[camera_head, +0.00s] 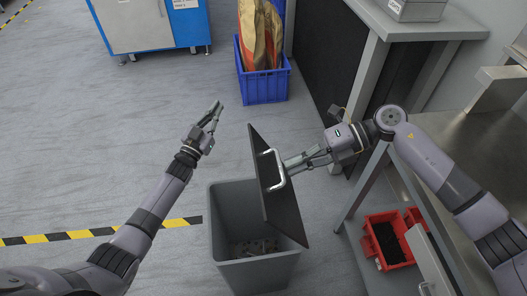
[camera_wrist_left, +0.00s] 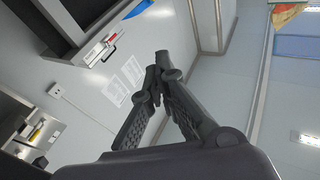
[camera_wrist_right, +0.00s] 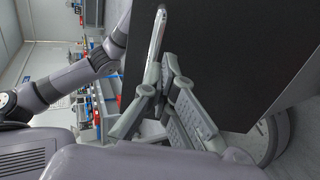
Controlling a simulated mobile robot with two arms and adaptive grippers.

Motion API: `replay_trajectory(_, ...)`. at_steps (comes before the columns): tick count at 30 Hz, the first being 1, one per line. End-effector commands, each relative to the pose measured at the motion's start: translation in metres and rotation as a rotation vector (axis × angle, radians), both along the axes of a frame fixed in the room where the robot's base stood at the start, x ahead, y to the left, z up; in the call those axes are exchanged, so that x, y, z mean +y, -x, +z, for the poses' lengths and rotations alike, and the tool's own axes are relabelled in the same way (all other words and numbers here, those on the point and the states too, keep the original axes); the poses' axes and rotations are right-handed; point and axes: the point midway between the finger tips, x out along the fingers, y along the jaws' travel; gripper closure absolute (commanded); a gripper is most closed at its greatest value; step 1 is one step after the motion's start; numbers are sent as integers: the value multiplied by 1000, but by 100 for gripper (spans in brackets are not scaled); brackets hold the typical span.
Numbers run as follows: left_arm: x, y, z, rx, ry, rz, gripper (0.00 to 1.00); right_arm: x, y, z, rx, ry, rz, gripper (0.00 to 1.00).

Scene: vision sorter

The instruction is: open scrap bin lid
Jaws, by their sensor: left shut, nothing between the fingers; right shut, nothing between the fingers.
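The grey scrap bin (camera_head: 222,240) stands on the floor in the head view, with small scrap pieces at its bottom. Its dark lid (camera_head: 290,205) is tilted up steeply, so the bin's mouth shows. A pale handle (camera_head: 281,170) is on the lid. My right gripper (camera_head: 288,166) is shut with its fingertips at the handle; in the right wrist view the fingers (camera_wrist_right: 160,80) are beside the handle (camera_wrist_right: 155,45) and the dark lid (camera_wrist_right: 235,60). Whether they touch is unclear. My left gripper (camera_head: 214,108) is shut and empty, left of the lid; it also shows in the left wrist view (camera_wrist_left: 160,60).
A blue crate (camera_head: 264,87) holding a bag stands behind the bin. A workbench (camera_head: 480,125) is on the right, with a red bin (camera_head: 388,240) of dark parts near it. A blue and grey cabinet (camera_head: 140,25) stands at the back. The floor left of the bin is open.

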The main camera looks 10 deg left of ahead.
Motion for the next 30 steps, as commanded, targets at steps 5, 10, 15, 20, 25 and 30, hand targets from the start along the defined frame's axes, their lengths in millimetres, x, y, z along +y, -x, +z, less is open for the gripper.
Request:
replay_trajectory(5, -87, 9, 140, -347, -161, -368, 100, 0, 0, 0, 0, 0, 0, 100)
replay_trajectory(10, -175, 83, 215, -583, -468, -881, 100, 0, 0, 0, 0, 0, 0, 100)
replay_trajectory(15, -196, 153, 202, -543, -906, -1337, 100, 0, 0, 0, 0, 0, 0, 100)
replay_trajectory(20, -163, 176, 174, -333, -1280, -1547, 100, 0, 0, 0, 0, 0, 0, 100)
replay_trajectory(25, -131, 180, 163, -153, -1496, -1602, 100, 0, 0, 0, 0, 0, 0, 100)
replay_trajectory(30, -128, 183, 152, -104, -1544, -1610, 100, 0, 0, 0, 0, 0, 0, 100)
